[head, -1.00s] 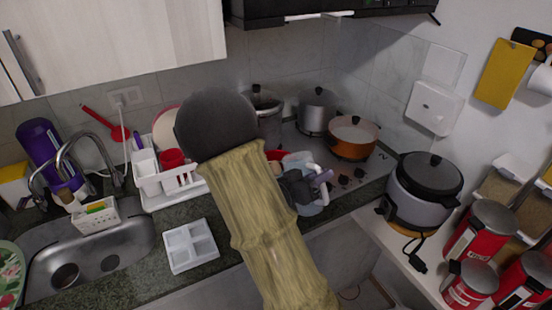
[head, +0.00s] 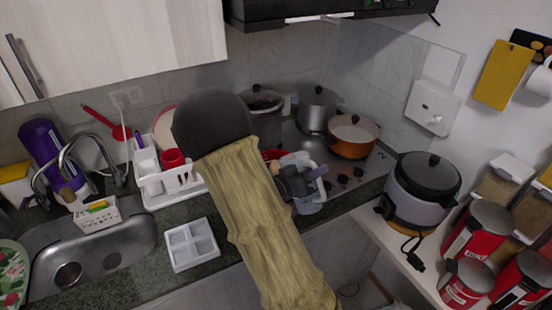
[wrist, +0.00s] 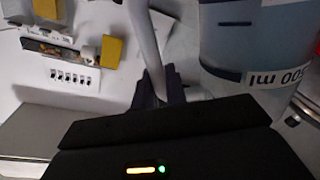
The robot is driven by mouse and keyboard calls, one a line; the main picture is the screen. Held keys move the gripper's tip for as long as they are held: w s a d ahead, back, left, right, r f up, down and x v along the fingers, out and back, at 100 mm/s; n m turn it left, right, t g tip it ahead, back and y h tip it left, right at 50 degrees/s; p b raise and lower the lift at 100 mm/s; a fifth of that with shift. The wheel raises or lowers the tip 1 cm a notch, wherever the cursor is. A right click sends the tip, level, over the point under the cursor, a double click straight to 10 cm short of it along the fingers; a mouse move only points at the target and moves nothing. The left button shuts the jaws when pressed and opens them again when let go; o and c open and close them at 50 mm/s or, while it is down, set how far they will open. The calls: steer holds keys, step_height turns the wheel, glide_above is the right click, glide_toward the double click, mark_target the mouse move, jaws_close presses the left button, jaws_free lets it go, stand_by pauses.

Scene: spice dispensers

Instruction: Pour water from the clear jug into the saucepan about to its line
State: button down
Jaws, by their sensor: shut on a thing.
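The clear bluish jug (head: 311,204) is partly hidden behind my gripper and arm in the head view. My gripper (head: 298,184) is shut on its handle. In the wrist view the jug's wall (wrist: 262,50) fills the upper right, with an upside-down "500 ml" mark. Its pale handle (wrist: 143,42) runs down between my fingers (wrist: 162,88). A red rim (head: 272,154) shows beside the jug, mostly hidden by my arm. The water level is unclear.
A steel pot (head: 318,108) and another lidded pot (head: 262,100) stand at the stove's back. A rice cooker (head: 423,185) stands on the right counter by red canisters (head: 478,232). A dish rack (head: 165,178), white divided tray (head: 191,244) and sink (head: 90,260) lie left.

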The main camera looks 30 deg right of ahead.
mark_target(310, 162)
steer(key=shift+w+r, duration=0.1)
steer(key=shift+r, duration=0.05)
steer(key=shift+w+p, duration=0.25)
steer(key=shift+p, duration=0.05)
steer(key=shift+w+a+r+n+p, duration=0.1)
steer(key=shift+w+r+n+p, duration=0.15)
steer(key=shift+n+p, duration=0.2)
steer(key=shift+w+r+n+p, duration=0.5)
steer(key=shift+w+n+p, duration=0.05)
steer(key=shift+n+p, duration=0.25)
steer(key=shift+w+a+r, duration=0.1)
steer(key=shift+a, duration=0.05)
steer(key=shift+w+r+n+p, duration=0.2)
steer(key=shift+r+n+p, duration=0.05)
steer(key=shift+p, duration=0.25)
steer(key=shift+r, duration=0.1)
stand_by(0.4)
